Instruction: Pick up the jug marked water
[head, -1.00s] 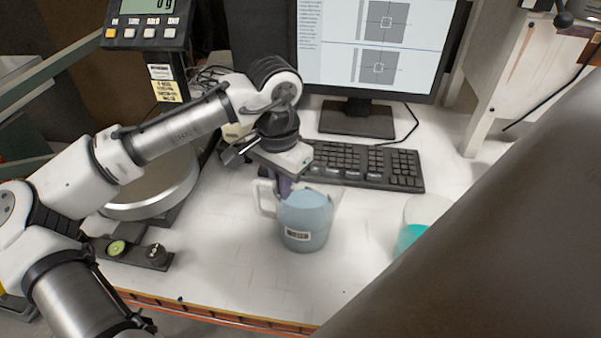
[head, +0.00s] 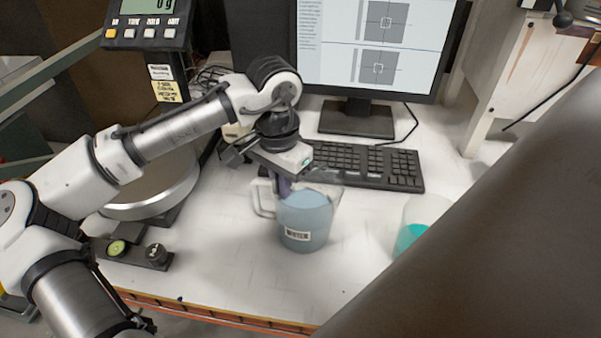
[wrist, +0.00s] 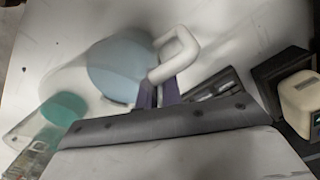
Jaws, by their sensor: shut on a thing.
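The jug marked water (head: 305,222) is a translucent jug with pale blue liquid and a white label on its front. It stands upright over the white table in the middle of the head view; I cannot tell whether its base touches the table. It also shows in the wrist view (wrist: 120,68), with its pale handle (wrist: 176,55) close to the fingers. My gripper (head: 283,188) comes down from above at the jug's left, handle side. Its purple fingers (wrist: 158,95) are shut at the handle, and the exact contact is partly hidden.
A container with teal liquid (head: 412,236) stands to the right, partly hidden by a large dark shape. A keyboard (head: 370,166) and monitor (head: 370,50) are behind the jug. A scale with a round pan (head: 160,190) is at left. The table in front is clear.

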